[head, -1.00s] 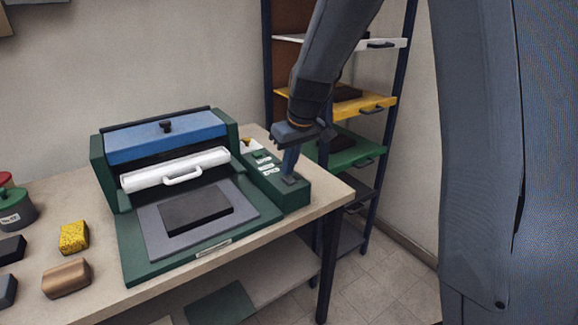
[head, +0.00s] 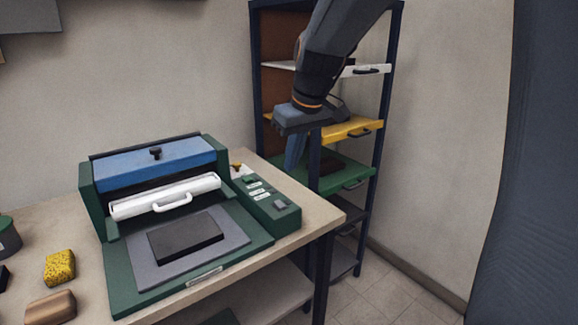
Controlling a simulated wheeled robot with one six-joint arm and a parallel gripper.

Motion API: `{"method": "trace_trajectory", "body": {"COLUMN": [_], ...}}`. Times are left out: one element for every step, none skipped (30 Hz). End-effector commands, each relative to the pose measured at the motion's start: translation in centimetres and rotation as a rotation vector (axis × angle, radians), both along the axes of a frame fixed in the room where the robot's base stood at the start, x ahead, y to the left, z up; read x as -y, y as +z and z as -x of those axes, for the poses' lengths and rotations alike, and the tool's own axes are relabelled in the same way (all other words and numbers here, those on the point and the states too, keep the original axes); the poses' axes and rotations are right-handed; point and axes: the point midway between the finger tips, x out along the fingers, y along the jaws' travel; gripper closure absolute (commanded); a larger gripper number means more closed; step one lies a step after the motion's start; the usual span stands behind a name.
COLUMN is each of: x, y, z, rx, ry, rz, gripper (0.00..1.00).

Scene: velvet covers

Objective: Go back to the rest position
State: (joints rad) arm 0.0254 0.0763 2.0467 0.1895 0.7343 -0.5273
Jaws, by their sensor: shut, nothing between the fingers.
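My gripper (head: 302,155) hangs from my arm at the upper middle of the head view, above the right end of the table and in front of the shelf rack. Its fingers point down, and it is shut and empty. The green press (head: 190,268) with a blue top and a white handled bar stands left of that box. A dark block (head: 186,237) lies on the grey plate (head: 150,272) of the press.
The dark rack (head: 393,90) with white, yellow (head: 350,130) and green (head: 345,184) shelves stands behind my gripper. A yellow sponge (head: 59,268), a brown block (head: 50,307) and a green-topped pot (head: 8,238) are on the table (head: 325,216) at left. The floor at right is clear.

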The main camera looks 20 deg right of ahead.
Motion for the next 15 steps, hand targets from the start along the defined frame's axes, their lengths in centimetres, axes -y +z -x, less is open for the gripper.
{"method": "trace_trajectory", "body": {"x": [0.0, 0.0, 0.0, 0.0, 0.0, 0.0, 0.0, 0.0, 0.0, 0.0, 0.1, 0.1, 0.2, 0.3, 0.4], "y": [0.0, 0.0, 0.0, 0.0, 0.0, 0.0, 0.0, 0.0, -0.1, -0.3, -0.7, -1.4, -2.2, -3.2, -4.6], "z": [0.0, 0.0, 0.0, 0.0, 0.0, 0.0, 0.0, 0.0, 0.1, 0.3, 0.6, 1.3, 2.0, 2.8, 4.2], "rx": [0.000, 0.000, 0.000, 0.000, 0.000, 0.000, 0.000, 0.000, -0.002, -0.005, -0.012, -0.023, -0.035, -0.050, -0.071], "ry": [0.000, 0.000, 0.000, 0.000, 0.000, 0.000, 0.000, 0.000, -0.002, -0.005, -0.011, -0.026, -0.041, -0.059, -0.087], "rz": [0.000, 0.000, 0.000, 0.000, 0.000, 0.000, 0.000, 0.000, 0.000, 0.000, 0.001, 0.002, 0.003, 0.005, 0.009], "gripper": [1.00, 1.00, 1.00, 1.00, 1.00, 1.00, 1.00, 1.00, 1.00, 1.00, 1.00, 1.00, 1.00, 1.00, 1.00]}}
